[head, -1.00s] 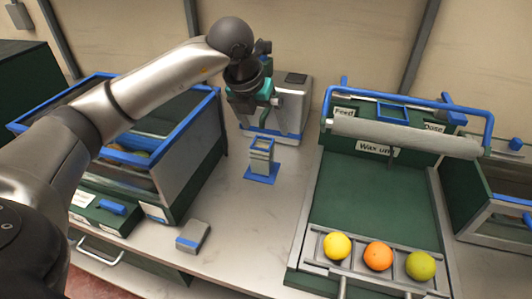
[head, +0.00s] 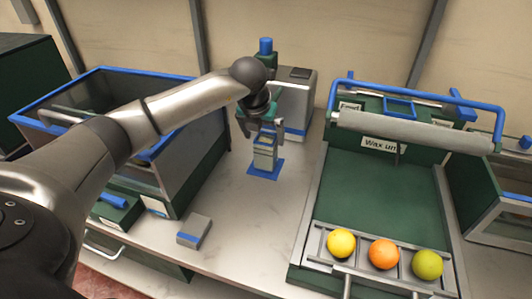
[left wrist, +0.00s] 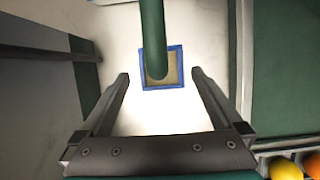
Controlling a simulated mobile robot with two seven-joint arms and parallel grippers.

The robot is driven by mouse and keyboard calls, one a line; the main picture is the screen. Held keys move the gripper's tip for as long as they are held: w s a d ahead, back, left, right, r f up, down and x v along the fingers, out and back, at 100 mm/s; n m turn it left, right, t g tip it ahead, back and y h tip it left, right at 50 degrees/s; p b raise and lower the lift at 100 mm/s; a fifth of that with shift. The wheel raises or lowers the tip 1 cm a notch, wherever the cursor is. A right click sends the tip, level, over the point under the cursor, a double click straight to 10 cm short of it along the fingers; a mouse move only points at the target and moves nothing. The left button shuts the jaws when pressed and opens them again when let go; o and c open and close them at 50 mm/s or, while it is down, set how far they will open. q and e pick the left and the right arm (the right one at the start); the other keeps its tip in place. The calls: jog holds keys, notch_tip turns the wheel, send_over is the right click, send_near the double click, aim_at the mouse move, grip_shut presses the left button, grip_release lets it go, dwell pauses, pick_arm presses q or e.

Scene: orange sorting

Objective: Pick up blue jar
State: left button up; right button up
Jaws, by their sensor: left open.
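No object is plainly a blue jar. The nearest match is a small grey, square container (head: 264,158) with a blue rim and blue base, upright on the counter. My left gripper (head: 262,124) is open and points down just over its top. In the left wrist view a blue-edged square with a tan middle (left wrist: 174,78) lies beyond the open, empty fingertips (left wrist: 160,76). My right gripper is not in view.
A grey machine (head: 297,100) stands behind, with a blue-capped green part (head: 265,47). The green wax unit (head: 375,195) is right, with a yellow fruit (head: 341,242), an orange (head: 384,253) and a green fruit (head: 427,264). A blue-rimmed bin (head: 190,150) and small grey box (head: 194,232) are left.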

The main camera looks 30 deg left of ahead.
aim_at(266, 138)
pick_arm(q)
jog(key=shift+w+b+x, duration=0.2)
jog(key=shift+b+x, duration=0.1)
jog(key=shift+x, duration=1.6)
jog(key=shift+c, duration=0.2)
jog(key=shift+r, duration=0.1)
grip_shut()
jog(key=shift+r, duration=0.1)
jog(key=shift+r, duration=0.55)
notch_tip(266, 138, up, 3)
jog(key=shift+f+p, duration=0.2)
jog(key=shift+p, duration=0.2)
jog(key=s+d, duration=0.4)
jog(key=s, duration=1.3)
jog(key=shift+s+f, duration=0.2)
jog(key=shift+s, duration=0.05)
